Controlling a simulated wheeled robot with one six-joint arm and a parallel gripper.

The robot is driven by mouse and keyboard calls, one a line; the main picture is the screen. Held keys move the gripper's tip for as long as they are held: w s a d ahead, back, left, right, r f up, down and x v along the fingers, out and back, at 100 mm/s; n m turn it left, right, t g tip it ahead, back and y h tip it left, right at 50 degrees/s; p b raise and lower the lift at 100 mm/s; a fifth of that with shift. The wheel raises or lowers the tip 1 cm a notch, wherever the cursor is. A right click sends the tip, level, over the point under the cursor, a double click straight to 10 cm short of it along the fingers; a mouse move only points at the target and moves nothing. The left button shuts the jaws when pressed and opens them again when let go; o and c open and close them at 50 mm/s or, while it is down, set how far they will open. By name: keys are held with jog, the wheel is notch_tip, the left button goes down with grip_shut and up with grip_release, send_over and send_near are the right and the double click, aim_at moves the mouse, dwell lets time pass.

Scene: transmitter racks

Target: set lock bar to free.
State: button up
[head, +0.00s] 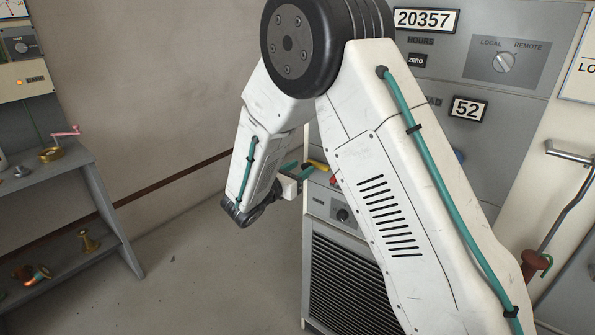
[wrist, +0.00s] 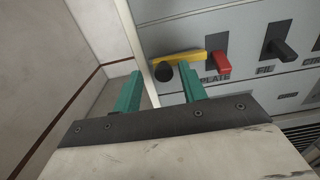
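The lock bar is a yellow bar (wrist: 185,57) on the grey panel, lying nearly level with a round black knob (wrist: 163,72) at its left end. Its right end reaches the red lever (wrist: 221,62) above the label PLATE. In the head view a bit of the yellow bar (head: 318,166) shows beside my arm. My gripper (wrist: 160,74) is open, with its two teal fingers apart and nothing held between them. The black knob shows between the fingertips in the wrist view; I cannot tell whether they touch. In the head view my gripper (head: 297,170) is partly hidden.
A black lever (wrist: 284,50) labelled FIL sits right of the red lever. In the head view a grey shelf (head: 75,172) stands at left, and a crank handle (head: 536,262) hangs at right. Bare floor (head: 200,265) lies between shelf and cabinet.

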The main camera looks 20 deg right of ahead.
jog(key=v, duration=0.7)
jog(key=shift+s+a, duration=0.25)
jog(key=shift+a, duration=0.05)
jog(key=s+d+m+g+y, duration=0.2)
jog(key=s+d+m+g, duration=0.3)
jog(key=s, duration=0.4)
jog(key=s+d+m+g+y, duration=0.25)
jog(key=s+m+g, duration=0.25)
jog(key=s+m, duration=0.3)
jog(key=s+r+m+t+y, duration=0.1)
jog(key=s+r+m+y, duration=0.4)
jog(key=s, duration=0.4)
jog(key=s+r+m+t+y, duration=0.1)
jog(key=s+r+m+y, duration=0.5)
jog(key=s, duration=0.4)
jog(key=shift+s+a, duration=0.2)
